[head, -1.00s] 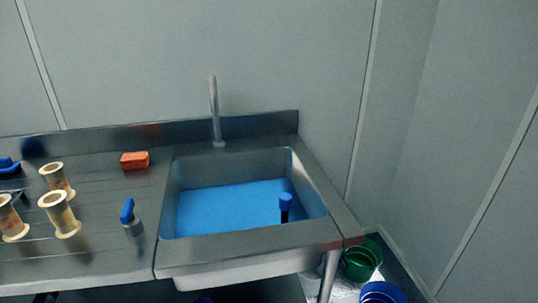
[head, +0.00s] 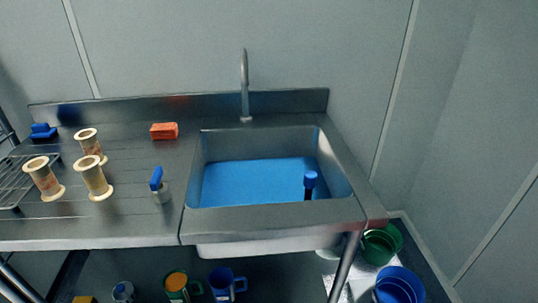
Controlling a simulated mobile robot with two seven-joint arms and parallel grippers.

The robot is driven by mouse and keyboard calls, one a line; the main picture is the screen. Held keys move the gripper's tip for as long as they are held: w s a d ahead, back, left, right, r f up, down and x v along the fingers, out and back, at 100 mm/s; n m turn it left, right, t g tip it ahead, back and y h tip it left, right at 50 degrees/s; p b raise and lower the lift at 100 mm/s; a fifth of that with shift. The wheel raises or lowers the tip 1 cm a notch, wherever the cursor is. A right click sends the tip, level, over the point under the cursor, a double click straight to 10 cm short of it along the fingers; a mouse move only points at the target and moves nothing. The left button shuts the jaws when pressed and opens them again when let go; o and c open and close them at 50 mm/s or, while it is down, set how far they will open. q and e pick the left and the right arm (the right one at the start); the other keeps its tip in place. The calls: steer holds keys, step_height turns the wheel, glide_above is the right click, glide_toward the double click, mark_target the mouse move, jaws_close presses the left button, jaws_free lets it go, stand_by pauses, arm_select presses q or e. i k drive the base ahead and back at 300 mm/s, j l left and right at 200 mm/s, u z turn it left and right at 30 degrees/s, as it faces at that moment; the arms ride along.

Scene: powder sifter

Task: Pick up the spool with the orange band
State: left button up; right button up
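Three tan spools stand upright on the steel counter at the left of the head view. One spool (head: 89,145) is farthest back, one spool (head: 43,178) is at the left by the wire rack, and one spool (head: 94,177) is at the front right of the group. All have flared ends and brownish marks on their middles. I cannot make out a clear orange band on any of them. Neither of my grippers is in view.
The steel counter (head: 120,228) holds an orange block (head: 164,131), a blue-handled item (head: 158,184), a blue object (head: 43,132) and a wire rack (head: 12,180). A sink (head: 190,170) with blue inside lies right. Below are mugs (head: 222,284) and buckets (head: 382,243).

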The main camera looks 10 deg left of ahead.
mark_target(39, 168)
steer(key=u, duration=1.7)
